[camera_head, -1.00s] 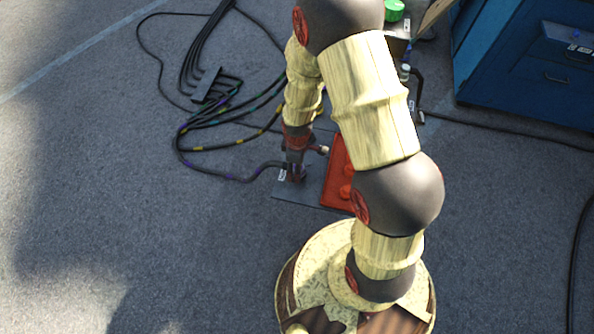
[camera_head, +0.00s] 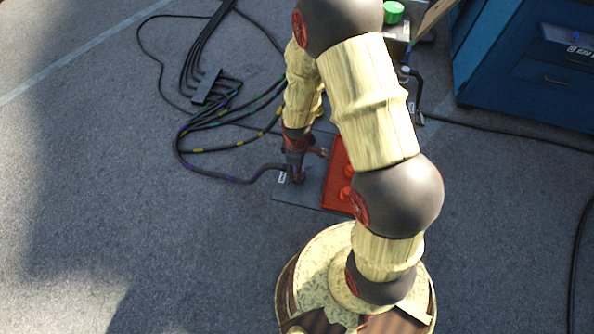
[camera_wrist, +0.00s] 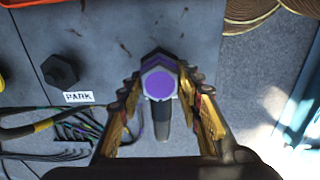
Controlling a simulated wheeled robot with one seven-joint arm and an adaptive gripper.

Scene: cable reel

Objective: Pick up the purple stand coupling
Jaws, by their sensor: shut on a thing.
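The purple stand coupling (camera_wrist: 159,85) shows in the wrist view as a dark hexagonal body with a round purple face. A dark stem or cable end runs from it toward the bottom of the picture. My gripper (camera_wrist: 162,88) is shut on it, one yellowish finger on each side. In the head view my gripper (camera_head: 297,160) is low over the grey plate (camera_head: 312,190), and the coupling is mostly hidden there. I cannot tell whether the coupling touches the plate.
A black hexagonal post (camera_wrist: 61,71) stands beside a "PARK" label (camera_wrist: 79,97). A red block (camera_head: 337,185) lies right of my gripper. Several banded cables (camera_head: 215,143) spread on the floor at left. A blue cabinet (camera_head: 530,70) stands at upper right.

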